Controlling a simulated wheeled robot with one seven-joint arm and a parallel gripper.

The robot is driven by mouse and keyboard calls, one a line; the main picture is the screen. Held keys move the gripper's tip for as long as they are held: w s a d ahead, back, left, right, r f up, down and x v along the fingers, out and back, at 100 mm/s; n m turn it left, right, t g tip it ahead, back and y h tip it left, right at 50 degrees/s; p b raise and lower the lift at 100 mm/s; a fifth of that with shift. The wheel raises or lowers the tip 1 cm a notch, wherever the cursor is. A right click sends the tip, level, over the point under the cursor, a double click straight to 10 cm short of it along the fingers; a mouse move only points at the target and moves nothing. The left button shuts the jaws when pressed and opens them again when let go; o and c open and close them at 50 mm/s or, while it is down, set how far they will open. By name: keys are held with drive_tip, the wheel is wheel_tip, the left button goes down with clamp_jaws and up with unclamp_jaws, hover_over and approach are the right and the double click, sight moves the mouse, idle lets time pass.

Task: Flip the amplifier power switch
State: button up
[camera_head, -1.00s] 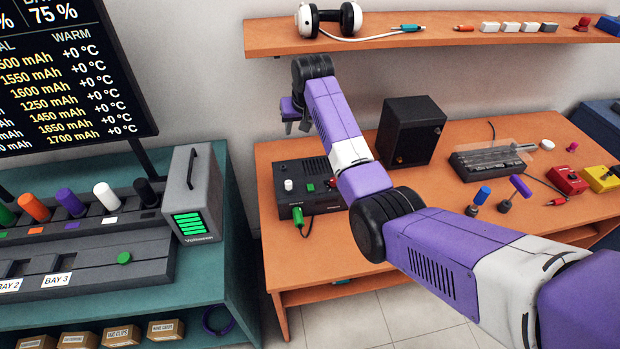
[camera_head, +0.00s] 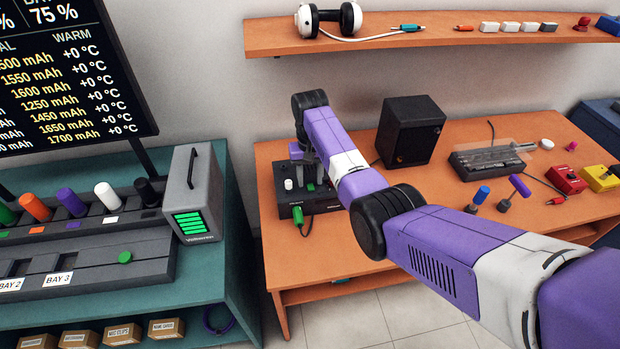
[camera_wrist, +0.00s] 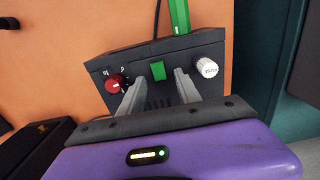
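The amplifier (camera_head: 288,211) is a dark box at the left end of the orange desk. Its green power switch (camera_wrist: 157,71) sits between a red knob (camera_wrist: 116,83) and a white knob (camera_wrist: 206,68) in the wrist view. The switch also shows small in the head view (camera_head: 311,187). My gripper (camera_wrist: 158,86) is open and empty, pointing down over the amplifier. Its two fingers straddle the line of the switch, one on each side and nearer the vents. I cannot tell whether the fingertips touch the panel.
A green plug (camera_head: 297,214) with a cable is in the amplifier's front. A black speaker (camera_head: 411,130) stands to the right. A shelf (camera_head: 400,40) with headphones (camera_head: 330,18) hangs above. The teal bench (camera_head: 226,240) is at left.

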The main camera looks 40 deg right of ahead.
drive_tip(key=shift+f, duration=0.35)
clamp_jaws()
drive_tip(key=shift+r+p, duration=0.1)
drive_tip(key=shift+p, duration=0.25)
drive_tip(key=shift+s+a+r+t+h+p, duration=0.2)
drive_tip(key=shift+t+h+p, duration=0.15)
drive_tip(key=shift+p, duration=0.85)
drive_tip(key=shift+s+a+f+t+h+p, duration=0.1)
drive_tip(key=shift+t+h+p, duration=0.3)
drive_tip(key=shift+t+p, duration=0.25)
drive_tip(key=shift+s+f+t+h+p, duration=0.1)
drive_tip(key=shift+t+h+p, duration=0.25)
drive_tip(key=shift+t+p, duration=0.25)
